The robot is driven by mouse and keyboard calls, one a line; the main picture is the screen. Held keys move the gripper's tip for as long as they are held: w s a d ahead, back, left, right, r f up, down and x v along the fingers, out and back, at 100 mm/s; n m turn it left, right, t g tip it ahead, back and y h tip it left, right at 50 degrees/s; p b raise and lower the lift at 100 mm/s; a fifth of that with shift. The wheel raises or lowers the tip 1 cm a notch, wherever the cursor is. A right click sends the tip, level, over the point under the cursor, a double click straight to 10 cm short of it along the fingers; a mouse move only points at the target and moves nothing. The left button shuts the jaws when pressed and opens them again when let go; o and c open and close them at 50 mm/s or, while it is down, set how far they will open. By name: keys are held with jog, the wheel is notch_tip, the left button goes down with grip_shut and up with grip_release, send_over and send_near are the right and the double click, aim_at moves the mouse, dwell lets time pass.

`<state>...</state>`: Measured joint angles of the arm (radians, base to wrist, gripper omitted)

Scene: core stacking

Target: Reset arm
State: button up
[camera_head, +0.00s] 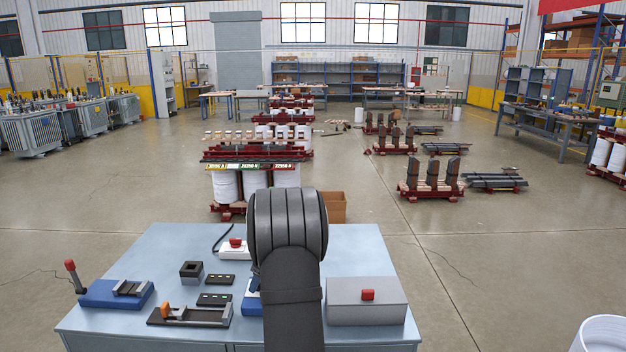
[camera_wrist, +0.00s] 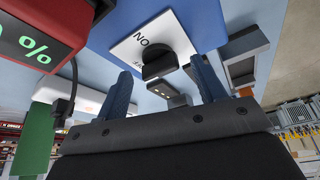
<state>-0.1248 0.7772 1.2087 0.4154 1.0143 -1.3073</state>
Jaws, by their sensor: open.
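My gripper (camera_wrist: 161,68) shows in the wrist view with its two blue fingers spread apart and nothing between them that I can see held. A black rotary knob (camera_wrist: 158,62) on a white plate marked ON, set in a blue box (camera_wrist: 200,20), lies beyond the gap between the fingers. I cannot tell whether the fingers touch it. In the head view my dark arm rises over the middle of the grey-blue table (camera_head: 150,250) and hides the gripper. Part of the blue box (camera_head: 252,303) shows left of the arm.
A grey box with a red button (camera_head: 367,295) stands right of my arm. Left are a black fixture (camera_head: 190,312), a blue base with a red-topped lever (camera_head: 115,293), a small dark block (camera_head: 191,273) and a white box with a red button (camera_head: 235,245). A red display (camera_wrist: 40,35) is close at upper left.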

jog(key=m+t, duration=0.1)
jog(key=m, duration=0.2)
jog(key=m+t+h, duration=0.1)
jog(key=m, duration=0.2)
jog(key=shift+s+a, duration=0.15)
jog(key=shift+a+m+t+h, duration=0.15)
jog(key=shift+m+h, duration=0.4)
jog(key=shift+m, duration=0.85)
jog(key=shift+d+m+t+h, duration=0.1)
jog(key=shift+m+t+h, duration=0.3)
jog(key=shift+m, duration=1)
jog(key=shift+m+h, duration=0.25)
jog(key=shift+m, duration=0.05)
jog(key=shift+n, duration=0.4)
jog(key=shift+n+g+y, duration=0.3)
jog(key=shift+n+y, duration=0.2)
jog(key=shift+n, duration=0.85)
jog(key=shift+n+g+y, duration=0.25)
jog(key=shift+n+y, duration=0.25)
jog(key=shift+n, duration=0.85)
